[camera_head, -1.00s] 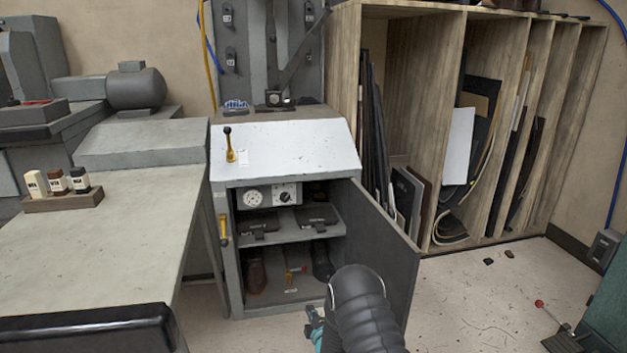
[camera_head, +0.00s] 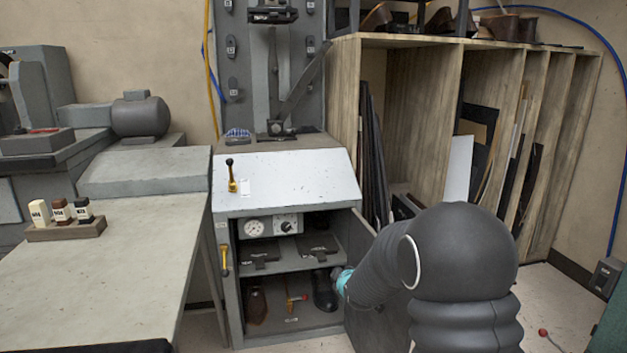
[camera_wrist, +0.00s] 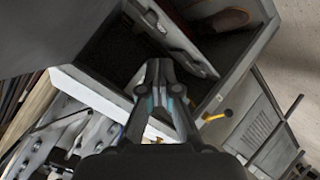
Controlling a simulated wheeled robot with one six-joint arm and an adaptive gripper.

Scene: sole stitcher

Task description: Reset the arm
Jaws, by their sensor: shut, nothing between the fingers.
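My gripper (camera_wrist: 160,75) shows in the wrist view with its fingertips together and nothing between them. It points at the open grey cabinet (camera_wrist: 88,82), whose dark inside lies past the fingers. In the head view my dark arm covers much of the lower right, and its teal wrist part is beside the open cabinet (camera_head: 232,290) near the lower shelf opening. The fingers themselves are hidden there. The cabinet door (camera_head: 362,238) stands open to the right, partly behind my arm.
Inside the cabinet are a brown shoe (camera_head: 256,304), a black boot (camera_head: 324,290) and a red-tipped lever (camera_head: 297,299). A workbench (camera_head: 120,275) stands at left with small bottles (camera_head: 60,211) in a rack. A wooden rack (camera_head: 425,125) of sheets stands behind my arm at right.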

